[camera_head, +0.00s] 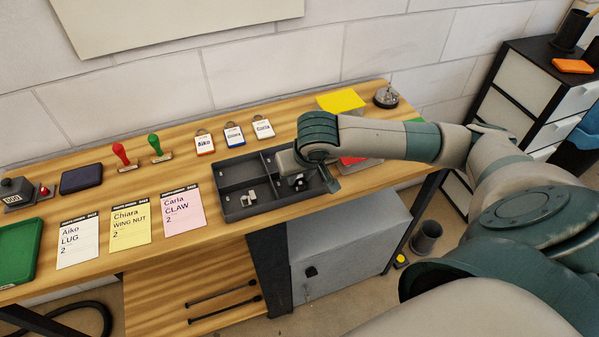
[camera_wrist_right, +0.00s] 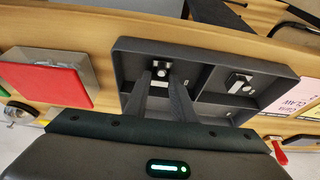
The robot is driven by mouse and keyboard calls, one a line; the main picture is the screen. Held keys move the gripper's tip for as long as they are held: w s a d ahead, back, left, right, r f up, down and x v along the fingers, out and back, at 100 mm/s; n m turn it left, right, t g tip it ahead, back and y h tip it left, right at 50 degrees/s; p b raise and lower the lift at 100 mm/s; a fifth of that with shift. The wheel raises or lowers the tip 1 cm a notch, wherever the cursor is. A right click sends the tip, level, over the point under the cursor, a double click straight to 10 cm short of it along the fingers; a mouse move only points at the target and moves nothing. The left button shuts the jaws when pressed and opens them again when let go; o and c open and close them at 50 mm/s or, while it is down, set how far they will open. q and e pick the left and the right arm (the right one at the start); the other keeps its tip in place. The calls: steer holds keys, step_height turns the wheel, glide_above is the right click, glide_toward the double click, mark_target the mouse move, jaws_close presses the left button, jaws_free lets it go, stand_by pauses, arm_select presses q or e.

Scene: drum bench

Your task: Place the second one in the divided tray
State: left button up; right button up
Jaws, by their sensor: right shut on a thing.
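The dark grey divided tray (camera_head: 237,172) lies on the bench and also shows in the right wrist view (camera_wrist_right: 213,76). A small metal part (camera_head: 249,198) lies in its front left compartment; it shows at the right in the wrist view (camera_wrist_right: 240,84). My right gripper (camera_head: 299,184) reaches down into the right side of the tray, its fingers (camera_wrist_right: 160,80) low in a compartment. It is shut on a small metal part with a dark round hole (camera_wrist_right: 161,68). Whether that part touches the tray floor I cannot tell. My left gripper is not in view.
Order cards for Aiko (camera_head: 77,243), Chiara (camera_head: 130,221) and Carla (camera_head: 183,212) lie left of the tray. Name tags (camera_head: 234,135) lie behind it. A red-topped box (camera_wrist_right: 45,82) stands beside the tray. Stamps (camera_head: 121,155) and a bell (camera_head: 386,96) are farther off.

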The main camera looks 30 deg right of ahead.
steer(key=shift+f, duration=0.1)
steer(key=o, duration=1.1)
steer(key=shift+c, duration=0.2)
steer(key=shift+r, duration=0.2)
